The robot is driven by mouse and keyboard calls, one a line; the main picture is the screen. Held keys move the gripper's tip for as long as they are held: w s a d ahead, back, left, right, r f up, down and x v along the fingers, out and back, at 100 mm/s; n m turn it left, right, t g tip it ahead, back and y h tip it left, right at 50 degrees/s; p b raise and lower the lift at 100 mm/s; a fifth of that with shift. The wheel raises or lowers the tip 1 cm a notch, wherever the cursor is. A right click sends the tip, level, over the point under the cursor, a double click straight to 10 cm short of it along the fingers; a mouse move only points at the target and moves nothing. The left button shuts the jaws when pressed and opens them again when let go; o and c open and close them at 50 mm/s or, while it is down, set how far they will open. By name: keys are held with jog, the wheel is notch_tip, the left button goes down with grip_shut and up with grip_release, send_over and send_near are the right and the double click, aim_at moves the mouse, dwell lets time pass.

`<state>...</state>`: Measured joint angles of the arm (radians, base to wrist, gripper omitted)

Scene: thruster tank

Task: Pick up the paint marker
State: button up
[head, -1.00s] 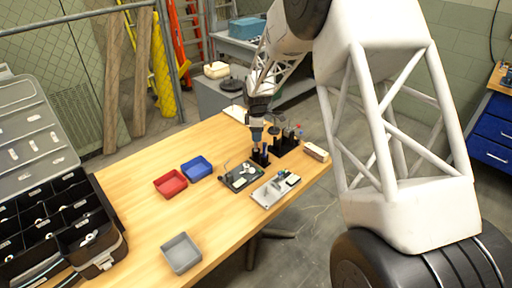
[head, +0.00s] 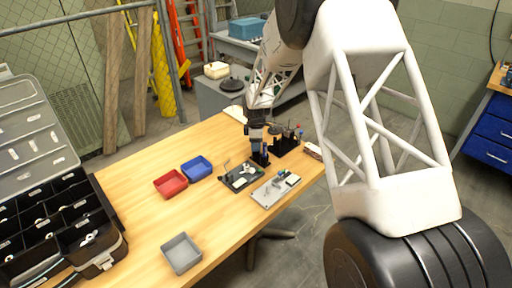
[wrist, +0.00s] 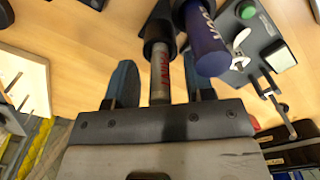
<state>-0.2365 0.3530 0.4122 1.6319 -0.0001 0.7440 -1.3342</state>
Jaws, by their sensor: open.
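The paint marker (wrist: 160,78), grey-white with red "PAINT" lettering, shows in the wrist view with one end in a black holder (wrist: 158,30). My gripper (wrist: 157,72) is open, with one blue finger on each side of this marker. Gaps show on both sides, so the fingers do not look closed on it. A blue marker (wrist: 203,40) stands close beside it on the right, near the right finger. In the head view, my gripper (head: 256,138) is low over the black holder (head: 261,159) at the table's far right part; the paint marker cannot be made out there.
A circuit board (head: 242,177) and a grey plate with parts (head: 274,190) lie in front of the holder. Another black stand (head: 284,146) with tools is to its right. Red (head: 170,184), blue (head: 197,168) and grey (head: 181,253) bins stand left on the table (head: 130,195).

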grip_shut()
jog(key=shift+r, duration=0.15)
dwell(0.4)
notch_tip(320, 180, up, 10)
jog(key=shift+f, duration=0.15)
dwell(0.4)
dwell(0.5)
jog(key=s+a+f, duration=0.1)
jog(key=s+a, duration=0.3)
jog(key=s, duration=0.6)
jog(key=shift+w+f, duration=0.1)
